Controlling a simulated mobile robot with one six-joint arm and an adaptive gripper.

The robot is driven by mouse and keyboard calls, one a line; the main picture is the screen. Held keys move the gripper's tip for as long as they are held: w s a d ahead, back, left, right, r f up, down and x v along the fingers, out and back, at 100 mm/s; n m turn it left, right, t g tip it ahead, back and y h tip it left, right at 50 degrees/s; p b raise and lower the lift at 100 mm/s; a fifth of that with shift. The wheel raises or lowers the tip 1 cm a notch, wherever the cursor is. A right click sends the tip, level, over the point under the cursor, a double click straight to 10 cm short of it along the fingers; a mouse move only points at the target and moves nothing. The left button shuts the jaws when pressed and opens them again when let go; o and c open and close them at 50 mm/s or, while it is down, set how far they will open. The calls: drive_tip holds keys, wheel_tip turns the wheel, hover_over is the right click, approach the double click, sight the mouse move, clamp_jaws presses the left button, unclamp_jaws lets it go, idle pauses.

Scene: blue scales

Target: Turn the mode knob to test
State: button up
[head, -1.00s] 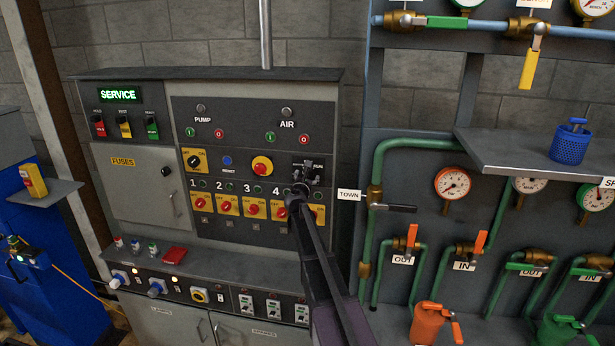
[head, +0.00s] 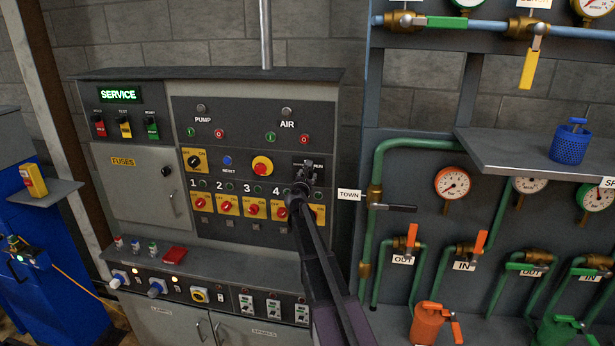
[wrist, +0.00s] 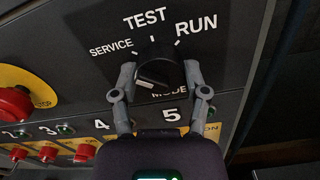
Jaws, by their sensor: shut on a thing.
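The mode knob (wrist: 158,66) is a dark round knob on the black panel, with the labels SERVICE, TEST and RUN around its top. A pale mark shows on its front, but I cannot tell surely which label it points to. My gripper (wrist: 160,76) has one grey finger on each side of the knob and is shut on it. In the head view my gripper (head: 304,174) reaches the panel's right side and hides most of the knob. The green display (head: 118,95) at the panel's upper left reads SERVICE.
A red stop button (wrist: 14,102) on a yellow plate sits left of the knob. A row of red switches on yellow plates (head: 226,207) runs below. A ledge (head: 190,262) juts out under the panel. Green pipes (head: 372,240) and valves stand to the right.

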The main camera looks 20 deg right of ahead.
drive_tip(key=m, duration=0.9)
drive_tip(key=shift+m, duration=0.4)
drive_tip(key=shift+w, duration=0.1)
idle(0.4)
drive_tip(key=o, duration=1.1)
drive_tip(key=shift+d, duration=0.1)
drive_tip(key=shift+o, duration=0.2)
